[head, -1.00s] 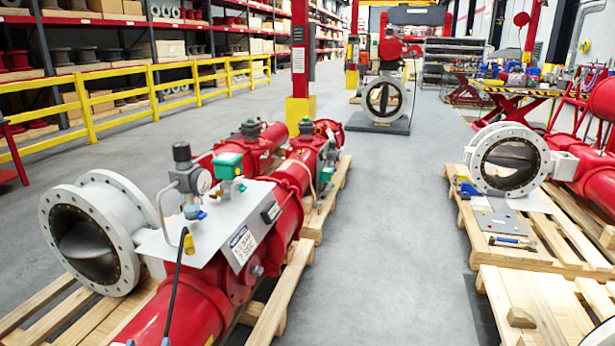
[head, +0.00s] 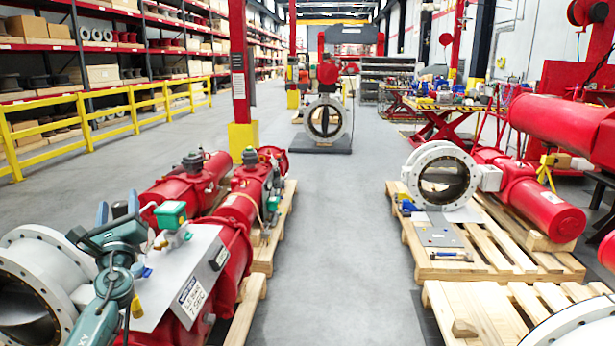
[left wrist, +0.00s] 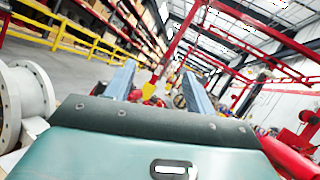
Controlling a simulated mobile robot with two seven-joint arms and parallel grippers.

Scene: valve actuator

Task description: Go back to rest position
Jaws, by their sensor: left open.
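My left gripper (head: 118,208) is at the lower left of the head view, over the near red valve actuator (head: 235,270). Its fingers are apart and nothing shows between them. In the left wrist view, the two blue-grey fingers of the left gripper (left wrist: 158,78) point forward with a clear gap. My left arm hides part of the actuator's grey plate (head: 180,275) and part of the white flanged valve (head: 28,300). My right gripper is not in view.
Red actuators on wooden pallets (head: 500,245) stand at the right. A grey floor aisle (head: 335,220) runs clear between the pallets. A yellow rail (head: 110,115) and shelves line the left. A red column with a yellow base (head: 242,140) stands behind the near actuators.

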